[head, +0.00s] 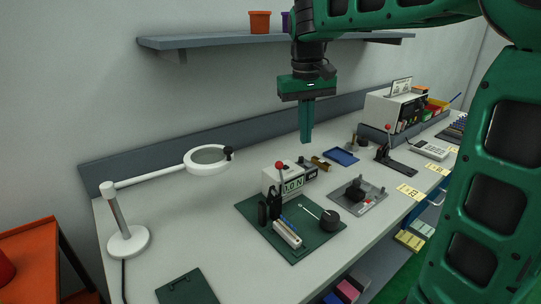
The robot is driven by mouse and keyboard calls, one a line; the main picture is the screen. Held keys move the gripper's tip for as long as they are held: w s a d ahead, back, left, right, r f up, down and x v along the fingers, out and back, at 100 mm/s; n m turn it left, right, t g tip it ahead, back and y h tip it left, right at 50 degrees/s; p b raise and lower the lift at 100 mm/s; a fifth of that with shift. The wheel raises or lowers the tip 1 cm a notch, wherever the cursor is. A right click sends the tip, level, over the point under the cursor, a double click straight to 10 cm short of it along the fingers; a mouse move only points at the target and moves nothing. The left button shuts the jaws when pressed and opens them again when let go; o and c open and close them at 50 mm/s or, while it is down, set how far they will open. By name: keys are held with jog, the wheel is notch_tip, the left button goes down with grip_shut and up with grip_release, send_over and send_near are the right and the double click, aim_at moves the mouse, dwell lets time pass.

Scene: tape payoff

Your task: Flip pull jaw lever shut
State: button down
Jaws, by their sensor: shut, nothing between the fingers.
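My gripper (306,138) hangs fingers down above the bench, its two green fingers together with nothing between them. Below and to its left, a lever with a red knob (279,166) stands upright at a black clamp (274,201) by a white box with a display (292,186) on a green mat. A second red-knobbed lever (388,128) stands nearly upright on a black fixture (398,165) further right. I cannot tell which of the two is the pull jaw lever. My gripper touches neither; it appears well above the nearer one.
A white magnifier lamp (207,159) reaches over the bench at left. A grey plate with a black device (356,192), a blue tray (341,157) and a white instrument case (392,110) stand right. A shelf (220,41) runs behind my arm. The front left bench top is mostly clear.

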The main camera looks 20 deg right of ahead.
jog(key=w+a+r+n, duration=0.1)
jog(key=w+a+r, duration=0.1)
jog(key=w+a, duration=0.4)
jog(key=shift+a+r, duration=0.15)
jog(key=shift+a, duration=0.8)
jog(key=shift+s, duration=0.1)
jog(key=f, duration=0.6)
jog(key=w+d+f, duration=0.1)
jog(key=f, duration=0.3)
jog(key=shift+s+a+r, duration=0.1)
jog(key=shift+s+r, duration=0.1)
jog(key=shift+s, duration=0.45)
jog(key=shift+s+r, duration=0.2)
jog(key=shift+s, duration=0.4)
jog(key=shift+s+r, duration=0.15)
jog(key=shift+s, duration=0.55)
